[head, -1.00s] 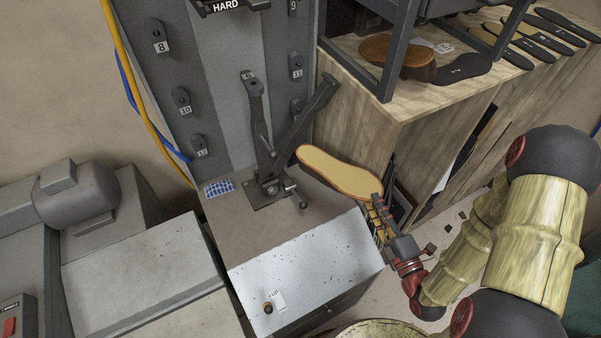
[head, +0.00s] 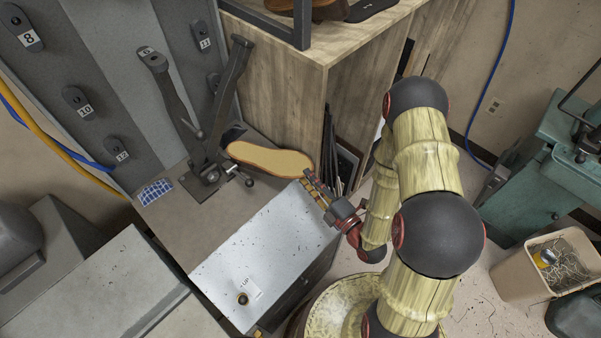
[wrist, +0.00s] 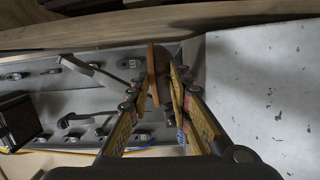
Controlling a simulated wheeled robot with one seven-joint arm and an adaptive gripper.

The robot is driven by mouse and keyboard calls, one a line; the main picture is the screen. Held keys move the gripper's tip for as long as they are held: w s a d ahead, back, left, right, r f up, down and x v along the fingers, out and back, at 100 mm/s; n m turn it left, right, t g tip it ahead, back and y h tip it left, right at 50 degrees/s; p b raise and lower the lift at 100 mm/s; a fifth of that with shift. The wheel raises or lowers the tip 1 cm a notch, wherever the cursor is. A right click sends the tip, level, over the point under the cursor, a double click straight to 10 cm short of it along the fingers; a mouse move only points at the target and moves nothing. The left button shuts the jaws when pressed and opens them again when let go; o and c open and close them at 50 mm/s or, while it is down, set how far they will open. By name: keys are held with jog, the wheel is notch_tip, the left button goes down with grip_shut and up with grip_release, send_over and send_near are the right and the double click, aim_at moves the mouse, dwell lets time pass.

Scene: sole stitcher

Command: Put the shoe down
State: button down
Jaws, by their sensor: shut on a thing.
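The shoe shows as a flat piece with a tan face and brown edge (head: 268,159). It is out over the inner, right part of the stitcher's grey base, beside the metal levers (head: 207,165). My gripper (head: 312,187) is shut on the end of the shoe nearest me. In the wrist view the shoe (wrist: 152,73) shows edge-on between the two fingers. A dark part lies behind the tan face in the head view, and I cannot tell whether it is part of the shoe. Whether the shoe touches the base is unclear.
A light speckled metal top (head: 270,240) lies in front of the base. A wooden cabinet (head: 290,85) stands close behind the shoe. A blue-and-white patch (head: 155,191) lies left of the levers. A bin (head: 545,265) and a green machine (head: 545,165) stand at right.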

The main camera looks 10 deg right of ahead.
aim_at(301, 170)
jog(key=shift+x, duration=1.05)
jog(key=w, duration=0.1)
jog(key=w+b, duration=0.1)
jog(key=w+a, duration=0.1)
jog(key=shift+a+f+b, duration=0.1)
jog(key=shift+f+b, duration=0.3)
jog(key=shift+f, duration=0.25)
jog(key=c, duration=1.7)
grip_release()
jog(key=shift+s, duration=0.1)
jog(key=shift+o, duration=0.4)
